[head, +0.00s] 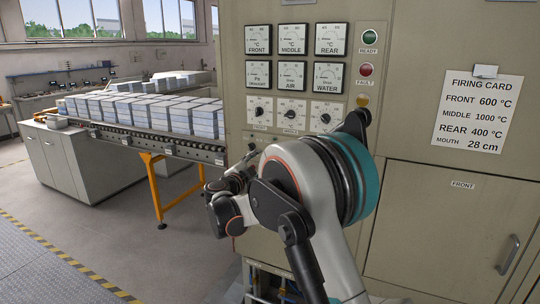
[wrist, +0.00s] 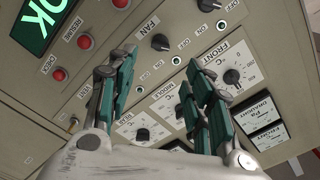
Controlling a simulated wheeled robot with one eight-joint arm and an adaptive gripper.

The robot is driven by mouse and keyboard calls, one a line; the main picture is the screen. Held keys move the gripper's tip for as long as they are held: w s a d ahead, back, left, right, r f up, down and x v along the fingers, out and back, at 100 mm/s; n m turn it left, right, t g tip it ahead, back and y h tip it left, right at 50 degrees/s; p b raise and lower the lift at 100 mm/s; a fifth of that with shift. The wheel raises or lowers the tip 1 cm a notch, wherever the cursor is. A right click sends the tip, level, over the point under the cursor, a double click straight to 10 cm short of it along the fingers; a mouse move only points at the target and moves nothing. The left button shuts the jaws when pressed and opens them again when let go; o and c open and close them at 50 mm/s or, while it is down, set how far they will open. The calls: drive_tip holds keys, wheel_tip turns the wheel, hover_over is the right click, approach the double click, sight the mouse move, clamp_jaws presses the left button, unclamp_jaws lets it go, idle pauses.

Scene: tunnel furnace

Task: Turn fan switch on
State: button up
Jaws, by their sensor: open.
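The fan switch (wrist: 160,42) is a black rotary knob beside the printed word FAN on the beige panel, near the top middle of the wrist view. Its exact pointer direction is too small to tell. ON and OFF labels are printed near the knobs. My gripper (wrist: 156,75) is open, with a dark and teal finger on each side of the view and nothing between them. The knob lies beyond the gap between the fingertips, apart from them. In the head view my arm covers part of the panel, and I cannot make out the fan switch there.
Another black knob (wrist: 208,5) and red buttons (wrist: 84,41) flank the fan switch. A green-lit display (wrist: 42,22) is at the upper left. Temperature dials (wrist: 232,76) are at right. In the head view, a conveyor (head: 150,138) carries grey blocks at left.

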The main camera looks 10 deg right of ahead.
drive_tip(key=b+x, duration=0.1)
drive_tip(key=x, duration=0.9)
drive_tip(key=c, duration=1)
